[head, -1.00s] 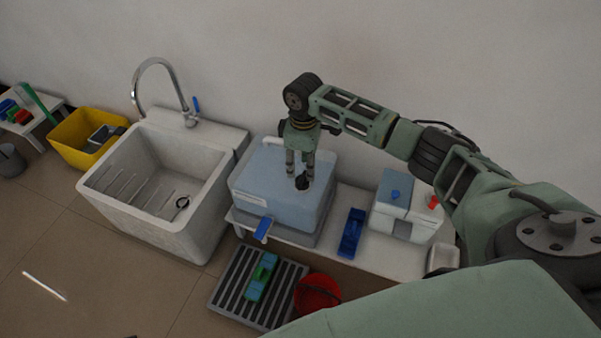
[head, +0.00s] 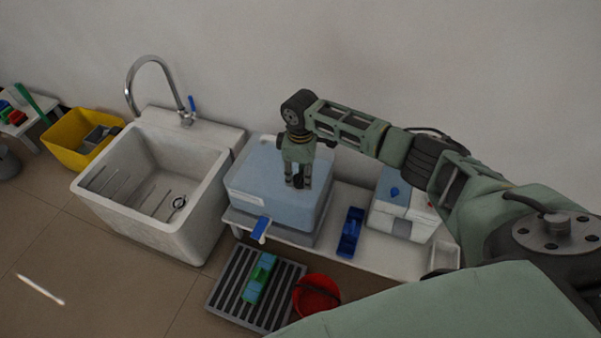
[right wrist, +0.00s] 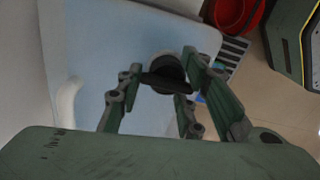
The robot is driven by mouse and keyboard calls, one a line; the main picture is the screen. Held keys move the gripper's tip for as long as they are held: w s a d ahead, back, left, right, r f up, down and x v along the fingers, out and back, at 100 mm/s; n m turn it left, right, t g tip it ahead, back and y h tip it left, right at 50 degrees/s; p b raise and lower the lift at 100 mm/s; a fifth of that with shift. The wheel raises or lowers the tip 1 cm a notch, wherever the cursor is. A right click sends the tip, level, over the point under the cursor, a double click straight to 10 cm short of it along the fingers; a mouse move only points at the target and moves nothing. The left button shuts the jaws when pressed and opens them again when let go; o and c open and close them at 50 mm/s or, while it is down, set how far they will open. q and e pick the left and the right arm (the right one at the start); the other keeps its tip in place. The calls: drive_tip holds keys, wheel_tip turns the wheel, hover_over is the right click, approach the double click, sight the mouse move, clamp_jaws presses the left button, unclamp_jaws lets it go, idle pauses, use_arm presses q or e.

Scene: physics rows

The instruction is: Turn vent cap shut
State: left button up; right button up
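The vent cap (right wrist: 165,72) is dark and round with a raised bar across it. It sits on top of the pale blue tank (head: 262,178), which also shows in the right wrist view (right wrist: 95,40). My right gripper (head: 298,183) points down over the tank top. In the right wrist view its two fingers (right wrist: 163,72) stand on either side of the cap, apart from each other; I see no clear grip on the cap. In the head view the fingers mostly hide the cap. My left gripper is not in view.
A blue tap (head: 260,229) sticks out of the tank's front. A white sink (head: 150,180) stands to the left. A blue tray (head: 350,232) and a blue-and-white box (head: 402,210) are to the right. A red bucket (head: 316,295) and a slatted grate (head: 235,290) lie below.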

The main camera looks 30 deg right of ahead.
drive_tip(key=shift+c, duration=0.8)
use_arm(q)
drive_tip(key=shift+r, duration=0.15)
use_arm(e)
drive_tip(key=shift+r+n+p, duration=0.15)
drive_tip(key=shift+n+p, duration=0.65)
drive_tip(key=n+p, duration=0.1)
drive_tip(key=n, duration=0.1)
drive_tip(key=n+p, duration=0.1)
drive_tip(key=n, duration=0.1)
drive_tip(key=n+p, duration=0.1)
drive_tip(key=n, duration=0.2)
drive_tip(key=shift+a, duration=0.3)
drive_tip(key=n, duration=0.3)
drive_tip(key=shift+a+n+p, duration=0.1)
drive_tip(key=shift+n+p, duration=0.2)
drive_tip(key=n, duration=0.2)
drive_tip(key=shift+a+n, duration=0.1)
drive_tip(key=shift+n, duration=0.2)
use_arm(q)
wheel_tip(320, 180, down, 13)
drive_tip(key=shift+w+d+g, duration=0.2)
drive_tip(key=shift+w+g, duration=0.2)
use_arm(e)
drive_tip(key=shift+s+n, duration=0.1)
drive_tip(key=shift+n, duration=1.4)
